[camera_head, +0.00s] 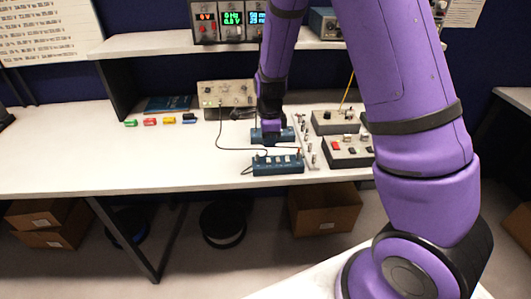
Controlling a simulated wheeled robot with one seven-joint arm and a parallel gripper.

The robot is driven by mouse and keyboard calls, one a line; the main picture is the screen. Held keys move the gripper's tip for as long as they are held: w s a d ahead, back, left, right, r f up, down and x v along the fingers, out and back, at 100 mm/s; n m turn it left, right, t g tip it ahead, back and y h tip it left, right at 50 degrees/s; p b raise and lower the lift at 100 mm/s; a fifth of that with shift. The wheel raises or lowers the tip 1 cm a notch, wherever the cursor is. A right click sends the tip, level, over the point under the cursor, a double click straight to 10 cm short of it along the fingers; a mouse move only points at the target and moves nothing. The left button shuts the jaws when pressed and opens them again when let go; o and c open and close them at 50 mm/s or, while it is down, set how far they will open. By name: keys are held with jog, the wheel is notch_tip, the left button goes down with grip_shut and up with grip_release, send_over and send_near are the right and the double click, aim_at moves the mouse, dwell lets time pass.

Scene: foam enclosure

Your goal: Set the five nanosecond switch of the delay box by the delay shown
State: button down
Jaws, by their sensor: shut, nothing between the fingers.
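Two blue boxes are on the white bench. The near blue box (278,170) has several pale switches along its top. The far blue box (259,138) lies just behind it, partly hidden by my gripper. I cannot tell from markings which is the delay box, nor read any switch's setting. My gripper (272,139) is shut and empty, pointing down at the far box; I cannot tell whether it touches. A dark instrument with lit displays (231,19) stands on the shelf; its right display is too small to read surely.
A beige instrument (226,94) with a dark cable stands behind. Grey boxes with coloured buttons (349,152) and a strip of small fittings (307,145) lie to the right. Coloured blocks (150,122) lie left. The bench's front left is clear.

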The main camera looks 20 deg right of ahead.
notch_tip(320, 180, up, 7)
jog(key=shift+a+r, duration=0.15)
dwell(0.5)
